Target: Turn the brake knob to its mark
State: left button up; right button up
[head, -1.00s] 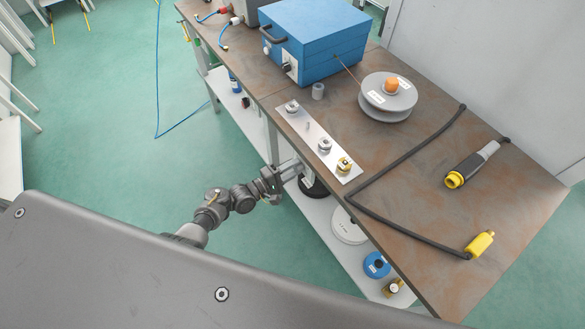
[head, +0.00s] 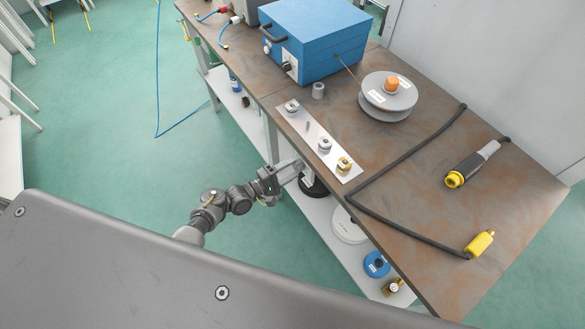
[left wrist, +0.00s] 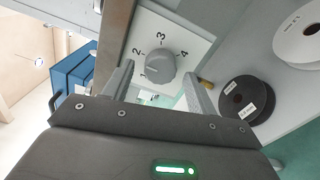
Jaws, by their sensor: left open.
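A grey round knob (left wrist: 160,67) sits on a white dial plate (left wrist: 181,37) with the figures 1 to 4, in the left wrist view. Its pointer looks turned toward the low end near 1, but is too small to read surely. My left gripper (left wrist: 158,80) is open, with one finger to each side of the knob and gaps between. In the head view my left gripper (head: 293,168) is at the bench's front edge; the knob is hidden there. My right gripper is out of view.
The bench top (head: 400,180) carries a metal strip with fittings (head: 310,132), a grey reel with an orange knob (head: 388,97), a blue box (head: 313,40), a black cable and a torch (head: 470,165). Spools lie on the lower shelf, including a black one (left wrist: 247,100) beside the gripper.

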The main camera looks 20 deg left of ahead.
pick_arm(q)
jog(key=v, duration=0.9)
jog(key=shift+s+a, duration=0.15)
jog(key=shift+s, duration=0.15)
jog(key=s+a+f+m+g+y, duration=0.3)
jog(key=s+f+m+y, duration=0.15)
jog(key=f, duration=0.65)
jog(key=s+a+f+m+g+y, duration=0.25)
jog(key=s+f+m, duration=0.2)
jog(key=f, duration=0.55)
jog(key=s+f+m+g+y, duration=0.2)
jog(key=s+f, duration=0.4)
jog(key=s, duration=0.9)
jog(key=s+f+m+g+y+b, duration=0.1)
jog(key=s+f+g, duration=0.4)
jog(key=s, duration=1)
notch_tip(320, 180, down, 2)
jog(key=m+y, duration=0.1)
jog(key=m, duration=0.1)
jog(key=shift+a+f+m+y, duration=0.2)
jog(key=shift+a+m+y, duration=0.1)
jog(key=shift+a+m, duration=0.1)
